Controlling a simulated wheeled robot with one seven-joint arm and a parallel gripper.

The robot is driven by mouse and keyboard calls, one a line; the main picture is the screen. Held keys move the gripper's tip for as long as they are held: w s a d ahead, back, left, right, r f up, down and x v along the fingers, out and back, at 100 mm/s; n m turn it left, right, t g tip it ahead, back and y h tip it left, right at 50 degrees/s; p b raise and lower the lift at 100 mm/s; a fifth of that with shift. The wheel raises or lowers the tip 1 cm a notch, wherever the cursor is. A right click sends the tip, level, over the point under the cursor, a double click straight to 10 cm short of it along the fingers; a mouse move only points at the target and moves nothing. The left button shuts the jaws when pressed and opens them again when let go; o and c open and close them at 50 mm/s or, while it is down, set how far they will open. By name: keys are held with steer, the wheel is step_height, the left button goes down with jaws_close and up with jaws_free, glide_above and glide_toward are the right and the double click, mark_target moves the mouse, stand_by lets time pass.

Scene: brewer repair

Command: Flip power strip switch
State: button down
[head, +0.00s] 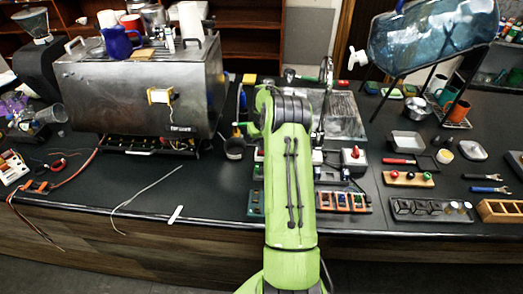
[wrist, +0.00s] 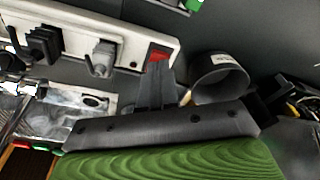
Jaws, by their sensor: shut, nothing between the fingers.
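The white power strip (wrist: 128,32) runs across the upper left of the wrist view, with a black plug (wrist: 45,42) and a grey plug (wrist: 103,55) in it. Its red switch (wrist: 158,57) sits near its right end. My gripper (wrist: 156,75) is shut and empty, its dark fingertips right at the switch and covering part of it. I cannot tell whether they touch it. In the head view my green arm hides the gripper and the switch.
A grey cup-like cylinder (wrist: 220,78) stands just right of my fingers in the wrist view. In the head view, a steel brewer (head: 140,85) stands left of my arm and a large blue bottle (head: 430,40) at upper right.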

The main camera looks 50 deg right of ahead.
steer(key=shift+f+b, duration=0.5)
steer(key=shift+f, duration=0.25)
step_height(320, 180, up, 7)
steer(key=p, duration=0.4)
stand_by(0.5)
steer(key=shift+r, duration=0.1)
